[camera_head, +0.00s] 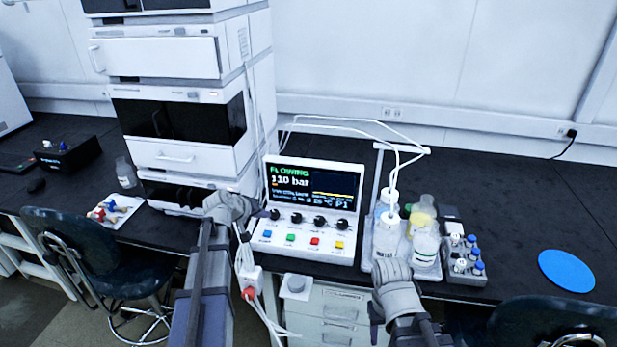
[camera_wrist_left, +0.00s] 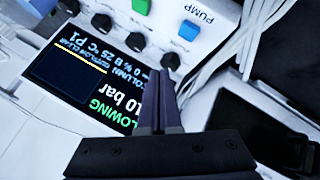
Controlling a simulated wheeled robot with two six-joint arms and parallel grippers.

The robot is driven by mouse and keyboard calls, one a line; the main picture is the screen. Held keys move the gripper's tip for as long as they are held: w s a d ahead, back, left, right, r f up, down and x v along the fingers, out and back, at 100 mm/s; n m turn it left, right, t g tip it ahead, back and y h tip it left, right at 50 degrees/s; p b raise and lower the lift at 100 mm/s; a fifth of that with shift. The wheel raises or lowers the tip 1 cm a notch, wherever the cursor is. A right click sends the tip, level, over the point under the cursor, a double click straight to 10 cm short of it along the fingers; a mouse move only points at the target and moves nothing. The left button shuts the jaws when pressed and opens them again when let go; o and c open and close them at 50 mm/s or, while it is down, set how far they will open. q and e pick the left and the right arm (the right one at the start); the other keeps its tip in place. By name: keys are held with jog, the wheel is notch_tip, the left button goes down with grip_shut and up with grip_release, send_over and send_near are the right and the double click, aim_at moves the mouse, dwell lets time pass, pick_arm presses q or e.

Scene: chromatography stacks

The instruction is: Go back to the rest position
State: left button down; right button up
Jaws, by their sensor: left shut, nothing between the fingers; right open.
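My left arm (camera_head: 210,265) reaches up to the left edge of the control box in the head view. In the left wrist view my left gripper (camera_wrist_left: 161,100) is shut and empty, its dark fingers together in front of the box's screen and knobs. In the head view its fingers are hard to make out. My right arm (camera_head: 400,295) is low in front of the bottle tray, with the dark part of my right gripper (camera_head: 376,312) beside it. That gripper is open; its fingertips are mostly hidden.
The control box (camera_head: 330,252) reads "FLOWING 110 bar". The chromatography stack (camera_head: 180,110) stands behind left. White tubing and cables hang close to my left wrist. Bottles (camera_head: 425,248) and a vial rack (camera_head: 468,265) stand right, near a blue disc (camera_head: 566,270). Chairs stand at both front sides.

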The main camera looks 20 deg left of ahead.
pick_arm(q)
jog(key=s+d+f+m+g+p, duration=0.1)
jog(key=s+d+m+g, duration=0.1)
jog(key=s+d, duration=0.5)
jog(key=s+d+f+m+g+p, duration=0.1)
jog(key=s+d+f+m+g, duration=0.15)
jog(key=d, duration=0.85)
jog(key=s+d+m+g+y+p, duration=0.1)
jog(key=s+d+m+g+y, duration=0.1)
jog(key=s+d, duration=0.3)
jog(key=s+d+r+m+g+y+p, duration=0.1)
jog(key=s+d, duration=0.4)
jog(key=s, duration=0.6)
jog(key=shift+s+m+g+y, duration=0.25)
jog(key=shift+m+g+y, duration=0.15)
jog(key=shift+m+g, duration=0.6)
jog(key=shift+r+t, duration=0.1)
jog(key=shift+t, duration=0.15)
dwell(2.9)
